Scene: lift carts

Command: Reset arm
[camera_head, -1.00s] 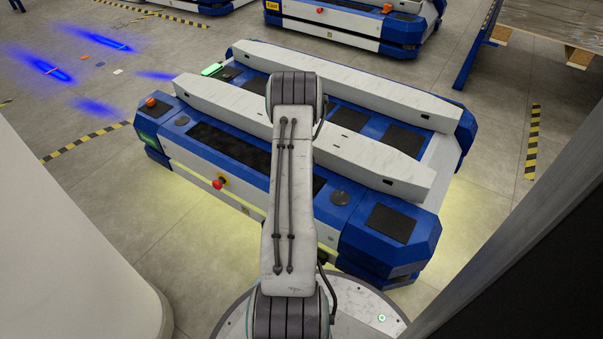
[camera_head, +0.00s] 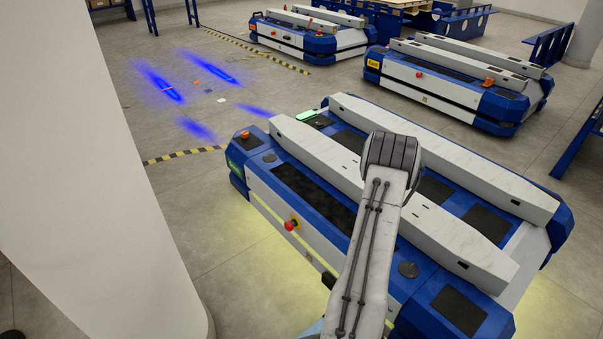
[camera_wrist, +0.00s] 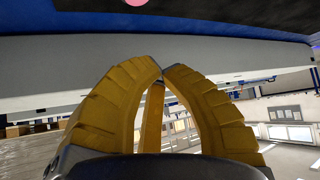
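My arm reaches up the head view from the bottom, in front of the near lift cart (camera_head: 318,206). Its far end is hidden behind the rounded joint, so my gripper does not show there. In the wrist view my gripper (camera_wrist: 162,70) has yellow ribbed fingers whose tips come together with nothing held between them. Behind the fingers are a long pale-grey beam, a blue edge and a dark surface. The near cart is blue and white with two pale rails on top, a red knob (camera_head: 291,225) on its side and a green-lit item (camera_head: 307,115) at its far left corner.
A second cart (camera_head: 425,86) and a third cart (camera_head: 300,42) stand farther back. A pale column (camera_head: 85,170) fills the left side. Blue floor lights (camera_head: 158,82) and yellow-black tape (camera_head: 185,156) mark open floor. A blue stand (camera_head: 585,135) is at the right.

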